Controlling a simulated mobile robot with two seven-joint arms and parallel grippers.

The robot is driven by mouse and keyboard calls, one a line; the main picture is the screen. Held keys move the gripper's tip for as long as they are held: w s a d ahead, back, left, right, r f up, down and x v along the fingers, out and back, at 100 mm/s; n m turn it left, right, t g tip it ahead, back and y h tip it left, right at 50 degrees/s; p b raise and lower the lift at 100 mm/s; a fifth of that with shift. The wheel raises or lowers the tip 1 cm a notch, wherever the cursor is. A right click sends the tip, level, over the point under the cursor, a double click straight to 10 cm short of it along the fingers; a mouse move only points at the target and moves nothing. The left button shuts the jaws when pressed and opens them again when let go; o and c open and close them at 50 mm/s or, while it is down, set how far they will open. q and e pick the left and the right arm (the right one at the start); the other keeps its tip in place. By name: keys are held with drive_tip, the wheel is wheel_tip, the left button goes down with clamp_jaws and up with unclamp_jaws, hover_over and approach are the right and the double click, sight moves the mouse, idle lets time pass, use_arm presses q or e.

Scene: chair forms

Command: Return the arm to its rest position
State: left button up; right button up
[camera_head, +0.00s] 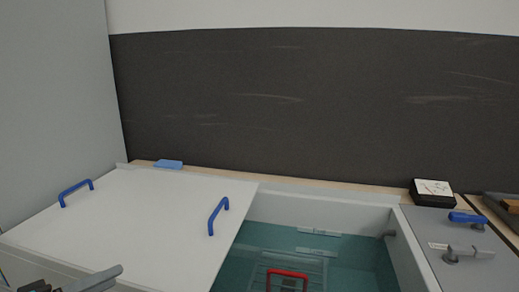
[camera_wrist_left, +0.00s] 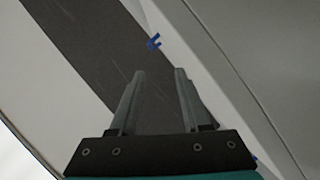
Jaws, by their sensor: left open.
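My left gripper (camera_head: 72,284) is at the bottom left corner of the head view, in front of the white lid's near edge; only its finger ends show there. In the left wrist view the two fingers of this gripper (camera_wrist_left: 158,75) stand apart with nothing between them. The wrist view is tilted, with a dark band and pale surfaces beyond the fingers. My right gripper does not show in either view.
A white lid (camera_head: 130,215) with two blue handles (camera_head: 218,215) lies left of an open tank of teal liquid (camera_head: 330,250). A red handle (camera_head: 287,278) shows in the tank. A black box (camera_head: 431,200) and grey panel with valves (camera_head: 460,238) are right. A grey wall stands left.

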use_arm(q)
drive_tip(key=s+d+f+m+g+y, duration=0.45)
drive_tip(key=s+d+f, duration=0.3)
drive_tip(key=f, duration=0.25)
drive_tip(key=s+d+f+m+g+y, duration=0.3)
drive_tip(key=s+d+f+g, duration=0.25)
drive_tip(key=s+f, duration=0.4)
wheel_tip(320, 180, down, 22)
drive_tip(key=s+a+f, duration=0.2)
drive_tip(key=s+f, duration=0.4)
drive_tip(key=s+a+f+g, duration=0.1)
drive_tip(key=s+a+f, duration=0.2)
drive_tip(key=s+f, duration=0.3)
drive_tip(key=shift+s+a+f+y, duration=0.2)
drive_tip(key=shift+a+f+y, duration=0.1)
drive_tip(key=shift+f+y, duration=0.25)
drive_tip(key=shift+w, duration=0.15)
idle(0.9)
